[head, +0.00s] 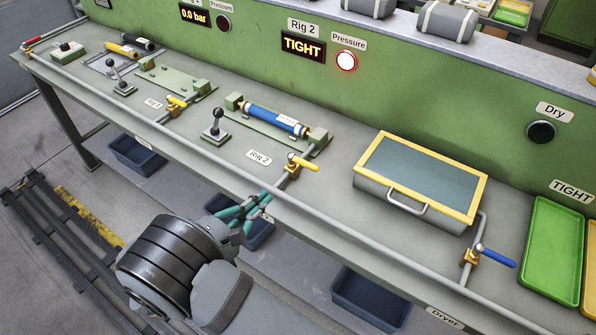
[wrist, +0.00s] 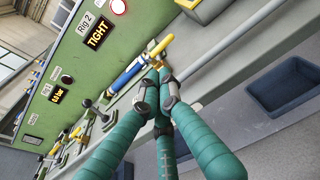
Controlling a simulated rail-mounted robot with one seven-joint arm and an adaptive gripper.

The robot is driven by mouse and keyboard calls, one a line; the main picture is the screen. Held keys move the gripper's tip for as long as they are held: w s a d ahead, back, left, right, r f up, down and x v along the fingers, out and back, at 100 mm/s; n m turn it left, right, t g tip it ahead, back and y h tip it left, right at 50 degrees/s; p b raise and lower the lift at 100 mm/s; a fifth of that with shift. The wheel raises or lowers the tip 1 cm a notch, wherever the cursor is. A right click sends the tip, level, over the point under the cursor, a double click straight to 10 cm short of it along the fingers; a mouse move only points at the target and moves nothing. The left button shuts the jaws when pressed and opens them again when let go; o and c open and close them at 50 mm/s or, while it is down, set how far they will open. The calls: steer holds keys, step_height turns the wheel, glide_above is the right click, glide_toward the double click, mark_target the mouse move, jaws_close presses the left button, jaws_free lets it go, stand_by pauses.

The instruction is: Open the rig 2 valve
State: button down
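The rig 2 valve has a yellow lever (head: 304,163) on a brass body (head: 292,172), on the short pipe between the front rail and the Rig 2 fixture. The lever points right, across that pipe. In the wrist view the yellow lever (wrist: 161,45) shows just beyond my fingertips. My gripper (head: 266,197) has teal fingers and is in front of the bench edge, below and left of the valve, apart from the lever in the head view. In the wrist view the fingertips (wrist: 159,76) come together with nothing seen between them.
A long pipe rail (head: 225,160) runs along the bench front. A blue cylinder (head: 272,119) lies in the Rig 2 fixture, with a black-knobbed lever (head: 214,128) to its left. The Rig 2 display (head: 303,46) reads TIGHT beside a lit red lamp (head: 346,60). A yellow-framed dryer (head: 420,178) stands right.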

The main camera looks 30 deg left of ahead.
steer(key=shift+f, duration=0.1)
stand_by(0.3)
steer(key=p, duration=0.3)
glide_toward(303, 165)
steer(key=w, duration=0.3)
steer(key=w+f, duration=0.1)
steer(key=w, duration=0.2)
steer(key=shift+w+f, duration=0.2)
steer(key=shift+w, duration=0.15)
steer(key=shift+a+f+n+y, duration=0.1)
steer(key=shift+n+y, duration=0.2)
